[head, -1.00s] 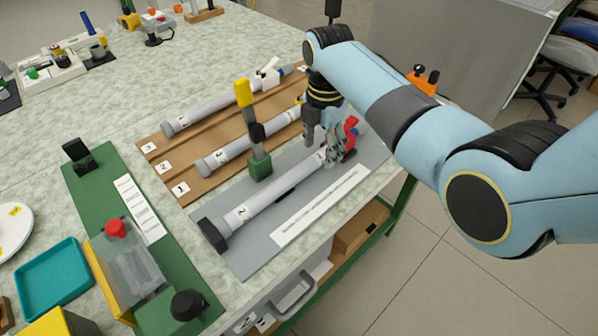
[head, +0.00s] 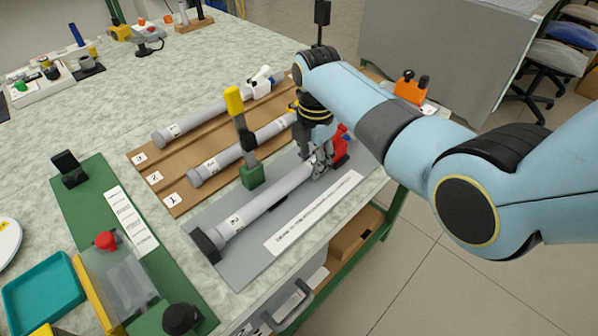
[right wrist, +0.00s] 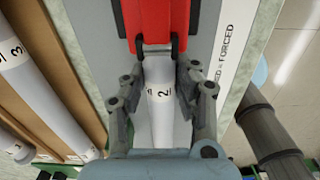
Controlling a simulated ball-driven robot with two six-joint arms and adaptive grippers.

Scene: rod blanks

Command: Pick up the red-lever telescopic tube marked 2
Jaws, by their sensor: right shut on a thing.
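The red-lever tube marked 2 (head: 262,204) is a grey tube lying on a grey board (head: 245,268). Its near end is at a black block (head: 207,243), and its red lever (head: 341,146) is at the far end. My right gripper (head: 322,163) is at the far part of the tube, just on the near side of the lever. In the right wrist view, its fingers (right wrist: 162,100) are on both sides of the tube, shut on it, with the "2" label (right wrist: 164,93) between them and the red lever (right wrist: 160,22) above. My left gripper is not in view.
A yellow-topped upright with a green base (head: 253,176) stands beside the tube. A wooden rack (head: 176,198) holds two more tubes, with white and yellow levers. A green board (head: 105,215) with a clear guard lies to the left. The table edge is close on the right.

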